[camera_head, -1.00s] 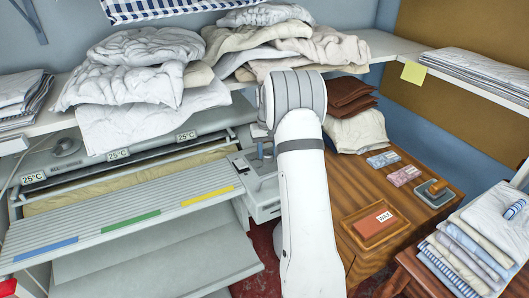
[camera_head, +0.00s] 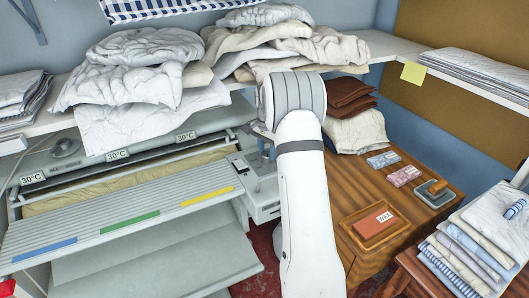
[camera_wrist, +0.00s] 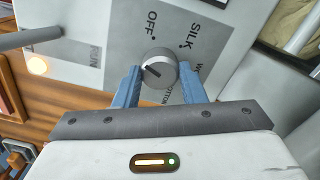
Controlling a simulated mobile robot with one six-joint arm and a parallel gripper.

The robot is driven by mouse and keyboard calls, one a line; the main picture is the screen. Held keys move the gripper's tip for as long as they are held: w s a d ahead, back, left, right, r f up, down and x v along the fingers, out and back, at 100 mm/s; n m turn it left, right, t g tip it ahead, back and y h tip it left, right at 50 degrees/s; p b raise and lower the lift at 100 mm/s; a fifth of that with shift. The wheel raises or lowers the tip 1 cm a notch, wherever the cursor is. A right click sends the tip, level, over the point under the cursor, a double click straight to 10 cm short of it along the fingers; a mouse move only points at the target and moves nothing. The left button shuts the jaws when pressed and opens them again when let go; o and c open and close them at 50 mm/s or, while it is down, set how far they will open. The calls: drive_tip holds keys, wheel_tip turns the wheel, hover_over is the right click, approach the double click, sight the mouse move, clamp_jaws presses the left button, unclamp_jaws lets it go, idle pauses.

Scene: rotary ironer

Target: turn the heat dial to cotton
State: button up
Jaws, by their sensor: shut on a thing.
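The heat dial (camera_wrist: 158,68) is a round grey knob on the ironer's pale control panel (camera_wrist: 120,22). The panel is lettered OFF, SILK, a partly hidden word starting with W, and COTTON, which is partly covered by a finger. A dark line marks the dial's face; which end points is hard to tell. My gripper (camera_wrist: 158,84) has its blue fingers on either side of the dial, shut on it. In the head view my gripper (camera_head: 266,150) is at the control box (camera_head: 262,190), largely hidden by my arm, and the dial cannot be made out.
The rotary ironer (camera_head: 130,215) has several displays reading 30°C. A lever (camera_wrist: 28,38) and a lit lamp (camera_wrist: 38,65) sit beside the dial's panel. Laundry piles (camera_head: 150,80) fill the shelf above. A wooden table (camera_head: 365,190) with a wax tray (camera_head: 376,226) stands right.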

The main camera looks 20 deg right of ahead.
sight(266, 154)
drive_tip(key=m, duration=0.3)
drive_tip(key=shift+s+a+f+m, duration=0.1)
drive_tip(key=shift+a+f+m, duration=0.1)
drive_tip(key=shift+m, duration=1.9)
drive_tip(key=o, duration=1)
drive_tip(key=shift+r, duration=0.15)
drive_tip(key=shift+w+d+r, duration=0.1)
drive_tip(key=shift+w+r, duration=0.1)
drive_tip(key=shift+r, duration=0.4)
wheel_tip(266, 154, up, 7)
drive_tip(key=shift+f, duration=0.15)
